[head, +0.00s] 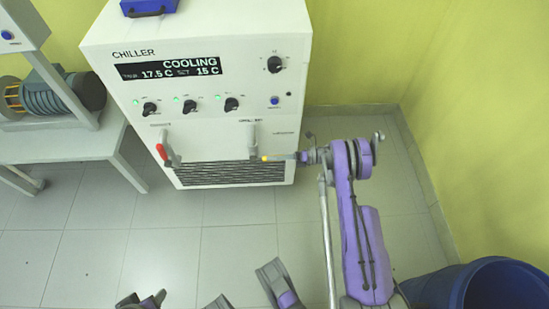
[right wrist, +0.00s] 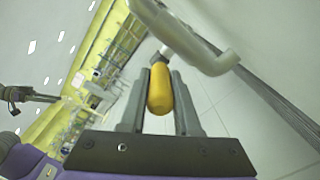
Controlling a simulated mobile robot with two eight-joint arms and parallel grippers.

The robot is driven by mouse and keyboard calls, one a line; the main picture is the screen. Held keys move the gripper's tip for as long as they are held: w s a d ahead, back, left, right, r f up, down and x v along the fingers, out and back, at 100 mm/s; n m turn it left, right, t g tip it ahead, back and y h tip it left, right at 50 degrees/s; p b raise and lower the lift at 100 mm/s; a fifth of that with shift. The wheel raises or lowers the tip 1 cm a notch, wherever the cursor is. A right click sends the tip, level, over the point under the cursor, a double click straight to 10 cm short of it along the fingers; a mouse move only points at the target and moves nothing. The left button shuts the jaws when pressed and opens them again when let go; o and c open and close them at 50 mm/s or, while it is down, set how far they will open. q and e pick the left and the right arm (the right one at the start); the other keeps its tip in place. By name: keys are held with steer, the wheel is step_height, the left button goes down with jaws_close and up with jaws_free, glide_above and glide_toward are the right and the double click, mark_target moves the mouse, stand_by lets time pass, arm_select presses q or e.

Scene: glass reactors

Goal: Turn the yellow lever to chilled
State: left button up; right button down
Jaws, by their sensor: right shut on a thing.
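The yellow lever (head: 265,158) is on the lower right front of the white chiller (head: 205,60), at a grey valve fitting (head: 253,142). My right gripper (head: 274,158) is at the lever from the right side. In the right wrist view its two fingers stand on either side of the yellow handle (right wrist: 160,90), shut on it. The light pipe-like fitting (right wrist: 205,50) shows just beyond the handle. The small labels above the lever are too small to read for certain.
A red-handled lever (head: 163,152) hangs on the chiller's left front. The display (head: 168,69) reads COOLING, 17.5 C and 15 C. A grey bench (head: 75,150) stands left, a blue bin (head: 490,285) at lower right.

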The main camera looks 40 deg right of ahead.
step_height(320, 180, up, 3)
steer(key=g+h+p, duration=0.2)
steer(key=shift+w+a+f+h+p, duration=0.1)
steer(key=shift+a+f+h+p, duration=0.05)
steer(key=shift+h+p, duration=0.2)
steer(key=shift+w+a+r+g+h+p, duration=0.2)
steer(key=shift+r+g+h+p, duration=0.25)
steer(key=shift+h, duration=0.3)
steer(key=shift+w+a+r+g+h+p, duration=0.1)
steer(key=shift+a+r+g+h+p, duration=0.2)
steer(key=shift+h, duration=0.4)
steer(key=shift+r, duration=0.1)
